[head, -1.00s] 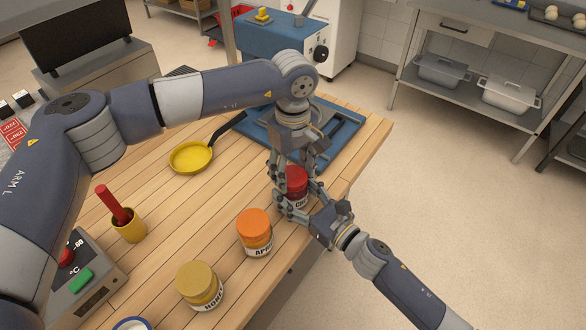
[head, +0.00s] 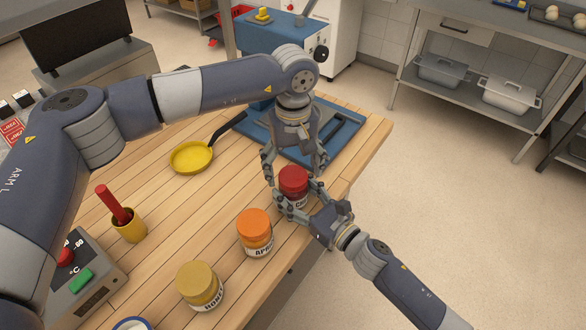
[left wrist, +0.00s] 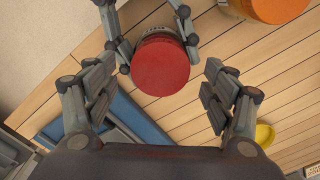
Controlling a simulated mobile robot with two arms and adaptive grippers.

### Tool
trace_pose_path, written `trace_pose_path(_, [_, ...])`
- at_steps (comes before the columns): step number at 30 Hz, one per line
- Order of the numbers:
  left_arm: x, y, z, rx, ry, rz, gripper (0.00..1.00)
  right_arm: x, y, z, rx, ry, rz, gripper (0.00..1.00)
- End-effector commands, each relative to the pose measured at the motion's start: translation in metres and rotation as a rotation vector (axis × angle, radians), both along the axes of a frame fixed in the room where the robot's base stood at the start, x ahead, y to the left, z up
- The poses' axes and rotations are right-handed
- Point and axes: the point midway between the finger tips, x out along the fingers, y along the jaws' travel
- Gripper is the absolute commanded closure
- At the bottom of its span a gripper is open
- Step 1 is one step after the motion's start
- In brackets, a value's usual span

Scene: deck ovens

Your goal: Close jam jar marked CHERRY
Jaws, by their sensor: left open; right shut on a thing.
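The CHERRY jar (head: 298,201) stands near the table's right edge with its red lid (head: 293,180) on top. The lid also shows as a red disc in the left wrist view (left wrist: 161,67); whether it is fully tightened cannot be told. My right gripper (head: 299,206) is shut on the jar's body from the front right. My left gripper (head: 291,170) is open above and behind the lid. In the left wrist view its fingers (left wrist: 158,95) are spread wide, apart from the lid, with nothing between the tips.
The apricot jar (head: 257,240) with an orange lid and the honey jar (head: 207,292) stand nearer on the wooden table. A yellow pan (head: 191,157) lies to the left. A blue tray (head: 345,135) is behind my left gripper.

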Motion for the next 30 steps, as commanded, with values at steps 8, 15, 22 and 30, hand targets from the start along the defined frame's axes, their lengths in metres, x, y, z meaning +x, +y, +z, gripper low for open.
trace_pose_path(8, [0.001, 0.000, 0.058, -0.001, -0.004, 0.000, 0.23, 0.000, 0.000, 0.000, 0.000, 0.001, -0.001, 1.00])
trace_pose_path(15, [0.001, 0.000, 0.098, -0.001, -0.002, 0.000, 0.23, 0.000, 0.000, 0.000, -0.001, 0.001, -0.001, 1.00])
trace_pose_path(22, [0.001, 0.000, 0.110, 0.000, -0.001, 0.000, 0.23, 0.000, 0.000, 0.000, -0.001, 0.001, -0.001, 1.00])
trace_pose_path(30, [0.001, 0.000, 0.110, 0.000, 0.000, 0.000, 0.23, 0.000, 0.000, 0.000, -0.001, 0.001, -0.001, 0.30])
